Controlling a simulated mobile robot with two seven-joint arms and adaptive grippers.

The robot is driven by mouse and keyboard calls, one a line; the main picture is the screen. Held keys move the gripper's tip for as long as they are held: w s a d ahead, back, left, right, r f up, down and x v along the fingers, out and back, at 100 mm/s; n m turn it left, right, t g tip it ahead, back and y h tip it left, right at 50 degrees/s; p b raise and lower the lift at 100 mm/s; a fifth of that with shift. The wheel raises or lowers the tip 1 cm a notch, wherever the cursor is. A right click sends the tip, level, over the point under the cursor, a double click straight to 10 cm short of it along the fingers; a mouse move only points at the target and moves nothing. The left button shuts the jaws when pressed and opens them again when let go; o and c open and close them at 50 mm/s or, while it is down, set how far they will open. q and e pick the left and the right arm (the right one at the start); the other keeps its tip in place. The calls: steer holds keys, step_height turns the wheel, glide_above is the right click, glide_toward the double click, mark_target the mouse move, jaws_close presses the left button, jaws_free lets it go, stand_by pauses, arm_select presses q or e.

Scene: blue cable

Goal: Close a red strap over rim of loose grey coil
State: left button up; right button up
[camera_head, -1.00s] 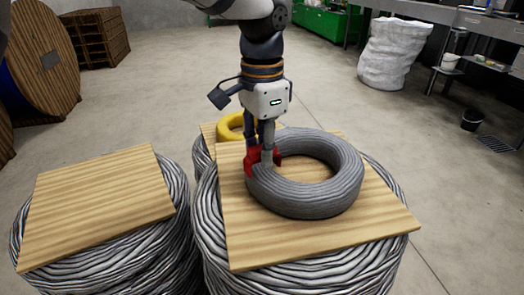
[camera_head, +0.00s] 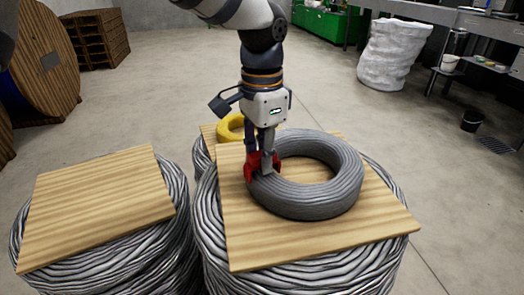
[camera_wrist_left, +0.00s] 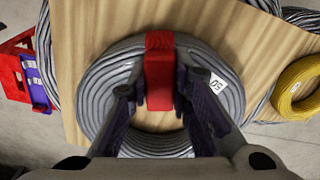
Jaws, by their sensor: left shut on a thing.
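The grey coil (camera_head: 325,203) lies flat on a wooden board on top of a big cable coil. The red strap (camera_head: 251,166) sits over the left rim of the grey coil. In the left wrist view the strap (camera_wrist_left: 159,70) runs across the coil's rim (camera_wrist_left: 105,80), between my fingers. My left gripper (camera_head: 261,168) points down at this rim with its fingers on either side of the strap, shut on it. The fingers hide part of the strap, so I cannot tell whether its ends meet. My right gripper is not in view.
A yellow coil (camera_head: 231,127) lies on a board behind. An empty wooden board (camera_head: 97,200) covers another cable stack at the left. The board (camera_head: 285,240) under the grey coil has bare room in front. A white label shows on the coil in the wrist view.

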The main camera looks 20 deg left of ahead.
arm_select(q)
steer(key=shift+f, duration=0.4)
steer(key=shift+r, duration=0.15)
steer(key=shift+r, duration=0.45)
steer(key=shift+r, duration=0.25)
stand_by(0.4)
steer(key=shift+r, duration=0.35)
steer(key=shift+f, duration=0.25)
steer(key=shift+f, duration=0.7)
steer(key=shift+f, duration=0.25)
steer(key=shift+r, duration=0.15)
stand_by(0.3)
